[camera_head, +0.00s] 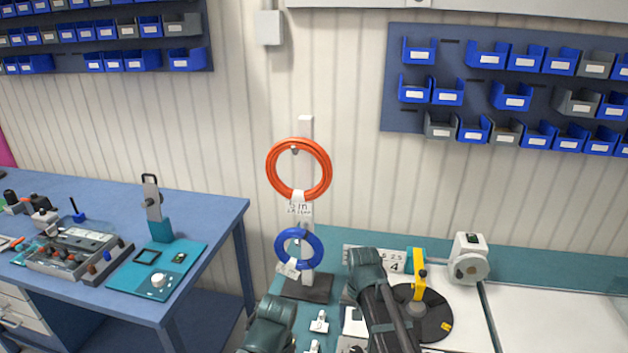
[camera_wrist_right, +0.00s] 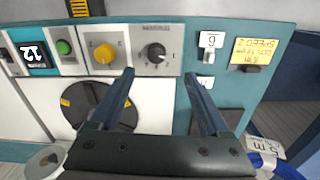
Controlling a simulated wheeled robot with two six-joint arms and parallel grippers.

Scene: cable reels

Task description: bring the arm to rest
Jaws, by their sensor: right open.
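My right gripper (camera_wrist_right: 159,76) is open, with nothing between its two dark fingers in the right wrist view. Its fingers point toward a teal and grey control panel (camera_wrist_right: 275,35), which appears upside down there. In the head view a dark part of one of my arms (camera_head: 368,275) reaches over the worktop at the lower middle. Another dark part of my arms shows at the bottom edge, left of it. The fingers of my left gripper do not show.
An orange cable coil (camera_head: 271,172) and a blue coil (camera_head: 317,240) hang on a white post (camera_head: 306,127). A black reel disc (camera_head: 437,318) and a white reel device (camera_head: 468,268) stand to the right. A blue table (camera_head: 215,203) with tools stands left. The white worktop at right is clear.

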